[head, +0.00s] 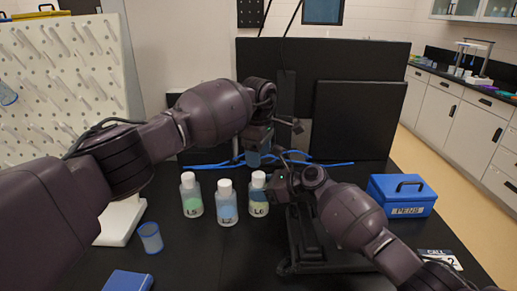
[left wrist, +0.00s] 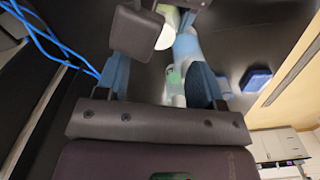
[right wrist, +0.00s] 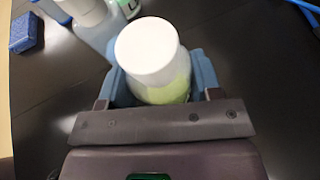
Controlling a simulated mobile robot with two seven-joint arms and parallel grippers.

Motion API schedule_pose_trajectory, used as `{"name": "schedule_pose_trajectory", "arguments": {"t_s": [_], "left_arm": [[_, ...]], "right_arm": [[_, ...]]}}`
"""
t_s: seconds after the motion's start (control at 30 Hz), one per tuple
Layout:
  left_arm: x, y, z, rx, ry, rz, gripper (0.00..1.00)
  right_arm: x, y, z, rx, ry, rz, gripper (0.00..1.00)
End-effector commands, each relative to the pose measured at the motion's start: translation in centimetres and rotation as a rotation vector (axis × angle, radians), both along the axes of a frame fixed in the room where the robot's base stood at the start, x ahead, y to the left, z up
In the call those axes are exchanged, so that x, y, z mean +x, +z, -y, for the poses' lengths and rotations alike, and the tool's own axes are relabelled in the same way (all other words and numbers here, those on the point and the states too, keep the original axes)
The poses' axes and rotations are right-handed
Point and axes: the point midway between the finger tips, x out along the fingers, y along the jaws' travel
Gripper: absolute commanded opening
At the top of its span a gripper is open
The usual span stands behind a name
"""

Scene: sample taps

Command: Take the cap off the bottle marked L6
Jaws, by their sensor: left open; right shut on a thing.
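The bottle marked L6 (head: 258,205) stands on the black table, with a white cap (head: 258,179) and pale green contents. My right gripper (head: 276,190) is shut on it from the right. In the right wrist view the bottle (right wrist: 167,92) sits between the blue fingers, its white cap (right wrist: 147,52) still on and above them. My left gripper (head: 257,160) is open and empty, above and behind the L6 bottle in the head view. In the left wrist view, bottles show beyond its open fingers (left wrist: 160,82), partly hidden by the right gripper.
A bottle marked L5 (head: 191,197) and a blue-filled bottle (head: 227,204) stand left of L6. A blue mesh cup (head: 150,238) and a blue block (head: 128,281) are nearer. A blue PENS box (head: 402,197) stands right. Blue cables (head: 320,164) lie behind.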

Motion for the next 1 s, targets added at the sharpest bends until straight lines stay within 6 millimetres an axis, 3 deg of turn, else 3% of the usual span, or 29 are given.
{"name": "schedule_pose_trajectory", "arguments": {"t_s": [0.4,0.87,1.0], "left_arm": [[0.0,-5.4,0.1,-0.001,0.001,0.000,0.62],[0.0,-6.3,0.0,0.000,0.001,0.000,0.62],[0.0,-6.3,0.0,0.000,0.001,0.000,0.41]], "right_arm": [[0.0,0.0,0.0,0.000,0.000,0.000,0.00],[0.0,0.0,0.0,0.000,0.000,0.000,0.00],[0.0,0.0,0.0,0.000,0.000,0.000,0.00]]}}
